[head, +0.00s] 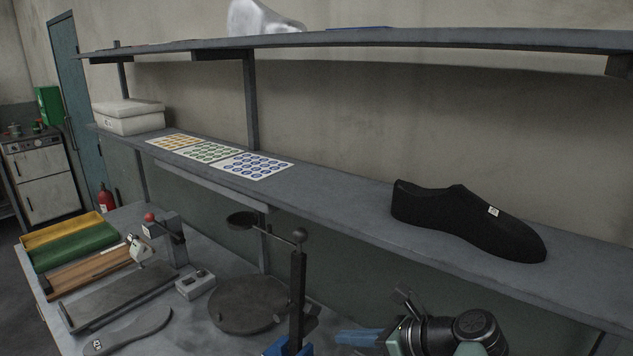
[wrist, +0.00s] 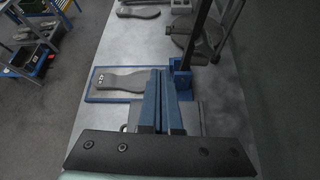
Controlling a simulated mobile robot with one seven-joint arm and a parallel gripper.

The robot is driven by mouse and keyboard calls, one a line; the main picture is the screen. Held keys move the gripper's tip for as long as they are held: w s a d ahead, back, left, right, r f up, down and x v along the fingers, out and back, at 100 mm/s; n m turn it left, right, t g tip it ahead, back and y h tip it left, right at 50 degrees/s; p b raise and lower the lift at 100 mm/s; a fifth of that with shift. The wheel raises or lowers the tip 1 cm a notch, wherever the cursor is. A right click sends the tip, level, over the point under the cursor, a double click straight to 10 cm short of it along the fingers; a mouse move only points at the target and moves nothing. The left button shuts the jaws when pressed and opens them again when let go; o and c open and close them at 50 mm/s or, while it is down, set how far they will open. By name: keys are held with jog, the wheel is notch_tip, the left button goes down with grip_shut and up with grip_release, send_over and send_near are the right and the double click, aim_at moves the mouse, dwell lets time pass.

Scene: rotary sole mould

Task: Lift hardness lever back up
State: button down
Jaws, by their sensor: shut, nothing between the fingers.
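A small grey bench device (head: 172,252) with a red ball knob (head: 150,217) on its lever stands on the workbench at the left in the head view. I cannot tell for certain whether this is the hardness lever. A dark upright post (head: 297,285) with a blue foot stands closer to me; the post also shows in the wrist view (wrist: 193,40). My gripper (head: 339,337) has blue fingers, shut and empty, right of the post's foot in the head view. In the wrist view my gripper (wrist: 161,72) is over the bench beside the post, close to a blue-edged plate (wrist: 92,84) bearing a grey sole.
A dark round turntable (head: 240,305) and a grey sole (head: 128,333) lie on the bench. Yellow and green trays (head: 75,248) stand at the far left. A shelf (head: 340,205) bearing a black shoe (head: 465,220) and dotted sheets (head: 250,166) runs behind.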

jog(key=s+a+r+n+t+h, duration=0.2)
jog(key=s+r+n+t+h, duration=0.15)
jog(key=r+n, duration=0.5)
jog(key=s+a+r+n+t+h, duration=0.2)
jog(key=s+r+n+t+h, duration=0.15)
jog(key=r+n, duration=0.5)
jog(key=s+a+r+n+t+h, duration=0.3)
jog(key=r+n+t, duration=0.1)
jog(key=r+n, duration=0.5)
jog(key=s+r+t+b, duration=0.6)
jog(key=s+r+t, duration=0.3)
jog(key=r, duration=0.8)
jog(key=s+d, duration=0.1)
jog(key=s, duration=0.2)
jog(key=shift+s+n+t+b, duration=0.2)
jog(key=shift+n+t+b, duration=0.1)
